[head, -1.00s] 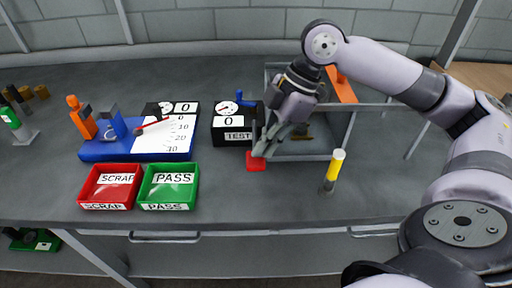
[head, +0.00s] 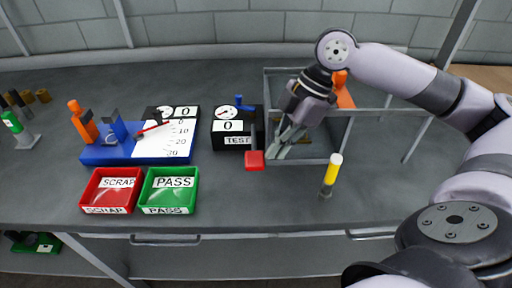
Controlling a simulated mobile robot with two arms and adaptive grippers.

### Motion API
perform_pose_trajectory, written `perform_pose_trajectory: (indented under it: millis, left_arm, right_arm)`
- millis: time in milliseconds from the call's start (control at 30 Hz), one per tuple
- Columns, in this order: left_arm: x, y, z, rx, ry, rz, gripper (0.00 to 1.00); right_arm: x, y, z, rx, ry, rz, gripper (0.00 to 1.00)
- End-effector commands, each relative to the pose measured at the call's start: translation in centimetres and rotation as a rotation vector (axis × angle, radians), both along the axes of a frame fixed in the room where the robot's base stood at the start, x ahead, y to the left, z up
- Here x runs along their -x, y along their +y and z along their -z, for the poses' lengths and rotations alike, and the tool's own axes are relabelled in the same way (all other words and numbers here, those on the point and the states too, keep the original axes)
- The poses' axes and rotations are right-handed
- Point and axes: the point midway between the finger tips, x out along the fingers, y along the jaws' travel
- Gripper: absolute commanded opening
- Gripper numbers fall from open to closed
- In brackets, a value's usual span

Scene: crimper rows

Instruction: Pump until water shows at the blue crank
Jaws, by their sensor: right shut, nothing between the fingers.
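No water shows there at this size. A grey lever (head: 253,134) runs along the box's right side towards a red pad (head: 255,160) at its front end. My right gripper (head: 274,154) is shut and empty, just right of the red pad, with its fingertips pointing down-left; a small gap seems to part them. My left gripper is out of view.
A grey-framed open bin (head: 346,138) stands behind and right of my gripper. The red SCRAP tray (head: 91,188), green PASS tray (head: 187,190) and blue gauge base (head: 108,156) lie left. The front middle is clear.

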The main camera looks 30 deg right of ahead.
Motion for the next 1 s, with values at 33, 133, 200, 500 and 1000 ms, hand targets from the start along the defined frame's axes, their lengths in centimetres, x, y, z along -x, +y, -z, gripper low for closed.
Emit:
perform_pose_trajectory:
  millis: [33,133,200,500,1000]
  left_arm:
    - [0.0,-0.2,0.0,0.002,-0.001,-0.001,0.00]
    - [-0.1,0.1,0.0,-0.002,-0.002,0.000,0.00]
    - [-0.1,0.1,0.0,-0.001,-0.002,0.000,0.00]
    - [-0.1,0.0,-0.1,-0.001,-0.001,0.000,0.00]
    - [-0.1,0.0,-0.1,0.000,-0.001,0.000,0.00]
  right_arm:
    - [-0.1,-0.2,0.1,0.004,-0.002,0.007,0.00]
    - [-0.2,-0.3,-0.2,0.004,-0.005,0.007,0.00]
    - [-0.2,-0.5,-0.7,0.002,-0.007,0.008,0.00]
    - [0.4,-2.4,-4.6,0.002,-0.006,0.008,0.00]
    - [0.9,-3.7,-7.2,0.001,-0.002,0.003,0.00]
